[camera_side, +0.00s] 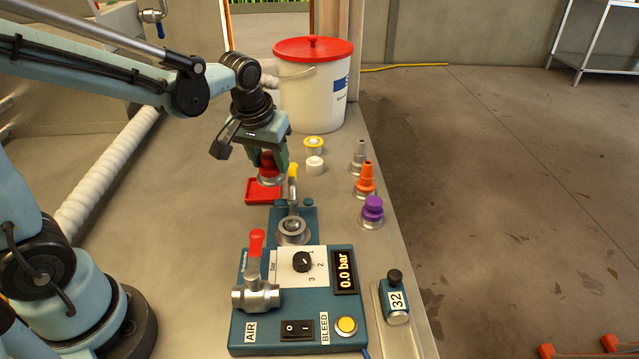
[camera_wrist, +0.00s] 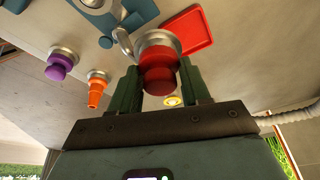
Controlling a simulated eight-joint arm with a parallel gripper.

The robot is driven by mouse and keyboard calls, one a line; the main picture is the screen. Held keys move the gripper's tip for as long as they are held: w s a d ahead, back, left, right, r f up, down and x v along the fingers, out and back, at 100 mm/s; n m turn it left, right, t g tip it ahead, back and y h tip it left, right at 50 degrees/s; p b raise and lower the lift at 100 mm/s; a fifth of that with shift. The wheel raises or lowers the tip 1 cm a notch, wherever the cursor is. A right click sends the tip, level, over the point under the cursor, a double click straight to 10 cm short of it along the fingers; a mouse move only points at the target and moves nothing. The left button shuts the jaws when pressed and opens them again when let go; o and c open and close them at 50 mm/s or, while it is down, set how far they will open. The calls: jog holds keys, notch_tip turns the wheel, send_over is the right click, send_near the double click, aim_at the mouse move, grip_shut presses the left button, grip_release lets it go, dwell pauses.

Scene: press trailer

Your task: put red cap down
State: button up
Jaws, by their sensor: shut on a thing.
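The red cap (camera_side: 267,165) is held between the fingers of my gripper (camera_side: 270,160), with a silvery metal rim at its lower end. In the wrist view the red cap (camera_wrist: 158,72) sits between the two green fingers of my gripper (camera_wrist: 160,85). A red square tray (camera_side: 263,191) lies on the bench just below and slightly left of the held cap. It also shows in the wrist view (camera_wrist: 196,32), beside the cap. The cap appears above the bench; the exact gap to the tray is hard to tell.
A yellow-handled clamp (camera_side: 293,185) stands close right of the cap, over a metal seat (camera_side: 292,230). A blue control box (camera_side: 298,318) is in front. Grey, orange (camera_side: 366,178) and purple (camera_side: 372,210) caps line the right edge. A white bucket (camera_side: 312,98) stands behind.

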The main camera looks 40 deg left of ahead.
jog(key=a+f, duration=0.1)
jog(key=a, duration=0.1)
jog(key=w+a+f, duration=0.1)
jog(key=a, duration=0.1)
jog(key=w+a+f, duration=0.1)
jog(key=a, duration=0.1)
jog(key=shift+f, duration=2.45)
jog(key=shift+f, duration=0.15)
jog(key=o, duration=1.2)
jog(key=v, duration=1.2)
jog(key=shift+s+d+m+t+h, duration=0.25)
jog(key=shift+s+d+m+t, duration=0.45)
jog(key=shift+s+d, duration=0.6)
jog(key=shift+s+d+m+t+h, duration=0.2)
jog(key=shift+s+d+m+t, duration=0.55)
jog(key=shift+s+d, duration=0.55)
jog(key=shift+s+d+m+t+h, duration=0.25)
jog(key=shift+s+d+m+t, duration=0.3)
jog(key=shift+s+d+m, duration=0.55)
